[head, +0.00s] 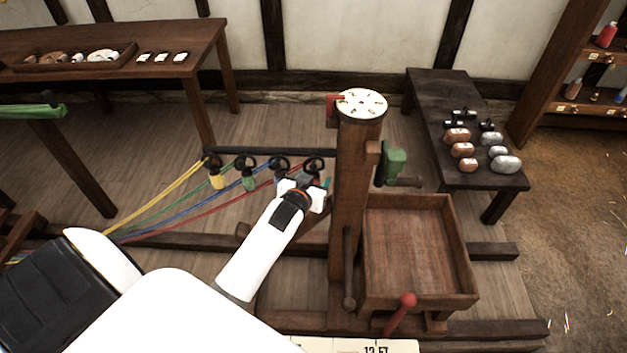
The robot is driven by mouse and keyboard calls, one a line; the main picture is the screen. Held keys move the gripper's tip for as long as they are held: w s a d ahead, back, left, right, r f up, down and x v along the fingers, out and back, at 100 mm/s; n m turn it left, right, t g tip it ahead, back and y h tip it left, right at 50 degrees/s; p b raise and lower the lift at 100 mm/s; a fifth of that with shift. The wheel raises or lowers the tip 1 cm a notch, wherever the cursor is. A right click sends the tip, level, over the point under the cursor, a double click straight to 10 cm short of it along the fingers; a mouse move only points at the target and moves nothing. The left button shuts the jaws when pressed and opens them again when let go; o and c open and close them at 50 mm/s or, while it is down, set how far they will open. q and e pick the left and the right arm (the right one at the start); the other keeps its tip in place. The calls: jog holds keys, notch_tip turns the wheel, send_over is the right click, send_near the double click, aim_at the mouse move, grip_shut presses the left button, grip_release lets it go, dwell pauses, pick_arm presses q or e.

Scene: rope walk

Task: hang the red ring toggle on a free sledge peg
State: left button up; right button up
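My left gripper (308,186) reaches up to the right end of a dark bar, close to the rightmost black peg (313,164). The red strand (215,212) runs from the left towards this gripper. Its red ring toggle cannot be made out; the gripper covers that spot, and I cannot tell whether the fingers are open or shut on it. My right gripper is out of view.
A wooden post (350,200) with a white disc (362,103) stands right of the gripper. A wooden box (415,245) and a red-knobbed lever (402,312) are beside it. A dark bench (437,100) holds several weights. A long table (190,40) stands back left.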

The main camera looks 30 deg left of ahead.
pick_arm(q)
jog(key=v, duration=1.2)
jog(key=shift+b, duration=0.4)
jog(key=s+d+f+m+g+h, duration=0.1)
jog(key=s+d+f+g, duration=0.15)
jog(key=f, duration=0.75)
jog(key=s+d+f+m+g+h, duration=0.1)
jog(key=s+f, duration=0.2)
jog(key=f, duration=0.6)
jog(key=s+d+f+g, duration=0.2)
jog(key=f, duration=0.8)
jog(key=s+f+m+g, duration=0.1)
jog(key=s+f+g, duration=0.1)
jog(key=s+f, duration=0.4)
jog(key=s+d+f+m+g, duration=0.1)
jog(key=s+f, duration=0.5)
jog(key=s, duration=0.7)
jog(key=s+d+f+m+g+h, duration=0.1)
jog(key=s+f+g, duration=0.2)
jog(key=s+f, duration=0.3)
jog(key=s, duration=0.3)
jog(key=shift+s+d+f+g, duration=0.15)
jog(key=shift+s+f+g, duration=0.1)
jog(key=shift+f+g, duration=0.15)
